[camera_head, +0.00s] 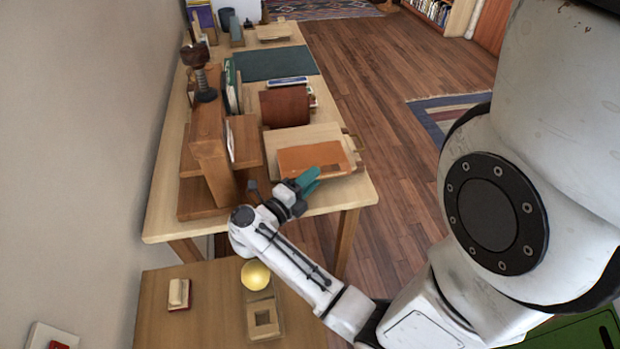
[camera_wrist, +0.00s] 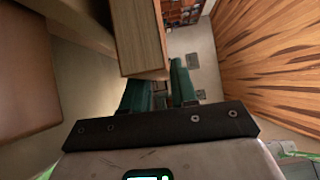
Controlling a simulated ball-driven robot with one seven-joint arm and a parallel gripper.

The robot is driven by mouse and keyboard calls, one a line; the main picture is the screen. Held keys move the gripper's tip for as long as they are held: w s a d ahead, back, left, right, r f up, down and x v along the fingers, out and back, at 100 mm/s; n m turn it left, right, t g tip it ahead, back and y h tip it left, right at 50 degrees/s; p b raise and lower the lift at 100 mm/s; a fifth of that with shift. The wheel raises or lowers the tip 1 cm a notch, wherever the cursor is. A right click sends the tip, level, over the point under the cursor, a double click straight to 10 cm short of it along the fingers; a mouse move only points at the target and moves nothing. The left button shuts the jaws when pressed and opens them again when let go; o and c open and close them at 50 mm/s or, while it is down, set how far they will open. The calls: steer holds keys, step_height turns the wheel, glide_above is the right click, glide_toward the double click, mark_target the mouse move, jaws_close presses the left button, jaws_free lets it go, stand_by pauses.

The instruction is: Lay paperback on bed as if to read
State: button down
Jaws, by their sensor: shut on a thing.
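The orange-brown paperback (camera_head: 315,158) lies flat or nearly flat over a pale wooden board (camera_head: 298,137), which looks like the bed, near the front right of the long table. I cannot tell whether the paperback rests on the board or is slightly above it. My gripper (camera_head: 309,180), with teal fingers, is at the paperback's near edge and shut on it. In the wrist view my gripper (camera_wrist: 160,92) shows both green fingers, with a dark gap between them; the held edge is not clear there.
A wooden press (camera_head: 215,150) with a screw stands left of the board. A brown book (camera_head: 285,106) lies behind the board, and a dark green mat (camera_head: 274,63) farther back. A yellow ball (camera_head: 255,275) sits on the nearer table. Open floor (camera_head: 375,130) is to the right.

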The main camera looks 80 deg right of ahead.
steer(key=shift+f, duration=0.4)
steer(key=shift+f+b, duration=0.2)
steer(key=shift+b, duration=0.1)
steer(key=c, duration=0.8)
jaws_free()
steer(key=shift+a, duration=0.1)
